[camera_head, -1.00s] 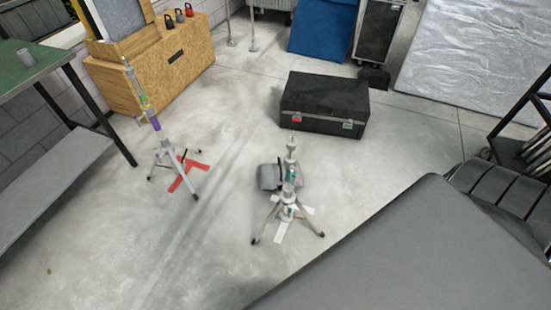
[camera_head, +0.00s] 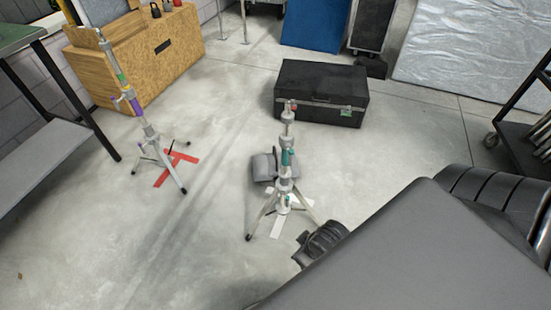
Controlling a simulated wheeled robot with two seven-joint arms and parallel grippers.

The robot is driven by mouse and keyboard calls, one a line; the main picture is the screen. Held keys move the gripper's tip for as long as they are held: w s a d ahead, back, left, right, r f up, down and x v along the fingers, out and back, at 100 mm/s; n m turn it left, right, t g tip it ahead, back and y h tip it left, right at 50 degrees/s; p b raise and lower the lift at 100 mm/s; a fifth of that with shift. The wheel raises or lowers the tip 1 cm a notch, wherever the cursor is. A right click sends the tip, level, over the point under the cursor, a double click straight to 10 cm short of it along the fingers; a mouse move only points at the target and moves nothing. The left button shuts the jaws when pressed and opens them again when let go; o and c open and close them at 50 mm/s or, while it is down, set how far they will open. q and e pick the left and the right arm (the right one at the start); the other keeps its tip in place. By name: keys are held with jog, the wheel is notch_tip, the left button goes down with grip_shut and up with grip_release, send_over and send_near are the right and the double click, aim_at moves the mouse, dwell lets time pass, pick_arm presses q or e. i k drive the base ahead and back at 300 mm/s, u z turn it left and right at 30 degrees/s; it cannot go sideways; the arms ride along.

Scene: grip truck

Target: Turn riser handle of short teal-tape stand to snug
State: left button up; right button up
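The short teal-tape stand (camera_head: 285,170) stands upright on its spread legs in the middle of the floor, over a white tape mark (camera_head: 279,227). Its teal band (camera_head: 288,157) shows on the upper column. The riser handle is too small to make out clearly. A black part that looks like my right gripper (camera_head: 318,244) shows low and right of the stand, partly hidden by my grey arm. It appears apart from the column, near the right leg in the picture. Its fingers cannot be made out. My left gripper is out of view.
A grey sandbag (camera_head: 262,168) lies behind the stand. A black case (camera_head: 320,88) sits farther back. A taller stand with purple and yellow tape (camera_head: 136,104) stands left over a red tape mark (camera_head: 165,178). The floor between the stands is clear.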

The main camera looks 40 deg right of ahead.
aim_at(290, 152)
jog(key=z, duration=1.25)
